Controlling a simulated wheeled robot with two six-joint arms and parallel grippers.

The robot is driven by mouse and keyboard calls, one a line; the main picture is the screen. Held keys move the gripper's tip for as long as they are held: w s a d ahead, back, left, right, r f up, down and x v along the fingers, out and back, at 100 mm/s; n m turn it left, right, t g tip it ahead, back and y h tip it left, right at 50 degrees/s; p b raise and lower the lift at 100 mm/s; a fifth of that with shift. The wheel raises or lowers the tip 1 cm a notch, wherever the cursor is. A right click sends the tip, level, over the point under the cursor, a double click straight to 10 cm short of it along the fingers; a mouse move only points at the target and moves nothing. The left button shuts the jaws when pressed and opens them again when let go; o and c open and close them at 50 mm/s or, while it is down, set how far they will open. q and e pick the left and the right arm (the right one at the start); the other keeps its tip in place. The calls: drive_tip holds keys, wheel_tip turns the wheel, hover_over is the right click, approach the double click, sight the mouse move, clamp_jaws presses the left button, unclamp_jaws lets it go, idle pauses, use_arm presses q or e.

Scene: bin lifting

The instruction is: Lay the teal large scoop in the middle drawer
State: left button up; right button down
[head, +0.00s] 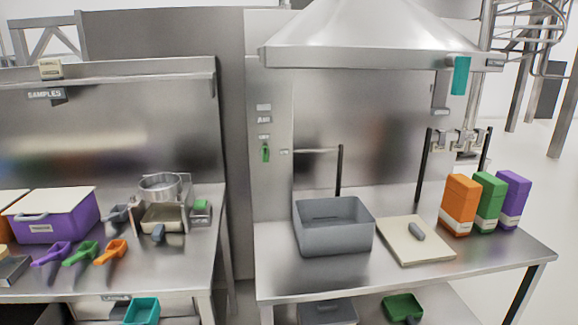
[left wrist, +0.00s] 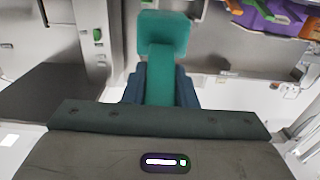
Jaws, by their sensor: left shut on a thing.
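The teal large scoop (head: 141,311) shows at the bottom edge of the head view, in front of the left bench. In the left wrist view the scoop (left wrist: 163,45) has its handle between the two dark fingers of my left gripper (left wrist: 160,82), which is shut on it. The scoop's wide end points away from the gripper. The left gripper is below the head view's frame. My right gripper is in neither view. A small dark handle (head: 115,297) shows on the front under the left bench top; I cannot tell which drawer it belongs to.
Purple, green and orange scoops (head: 110,250) lie on the left bench beside a purple bin (head: 55,215). A sieve stand (head: 160,205) stands behind. The right bench holds a grey bin (head: 333,228), a board (head: 415,242) and three boxes. A gap separates the benches.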

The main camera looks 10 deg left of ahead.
use_arm(q)
drive_tip(key=shift+s+d+f, duration=0.2)
drive_tip(key=shift+s+d, duration=0.1)
drive_tip(key=shift+s, duration=0.05)
drive_tip(key=shift+d+f, duration=0.2)
drive_tip(key=shift+f, duration=0.05)
drive_tip(key=w+d+f+m+h, duration=0.1)
drive_tip(key=d+f+h, duration=0.1)
drive_tip(key=d, duration=0.4)
drive_tip(key=w+d+f+m+h, duration=0.1)
drive_tip(key=d+f+h, duration=0.1)
drive_tip(key=d, duration=0.5)
drive_tip(key=shift+d+f+m+t, duration=0.3)
drive_tip(key=shift+f+m, duration=0.05)
drive_tip(key=shift+m, duration=0.05)
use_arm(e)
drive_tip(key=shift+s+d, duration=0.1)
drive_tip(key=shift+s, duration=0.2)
use_arm(q)
drive_tip(key=shift+a, duration=0.1)
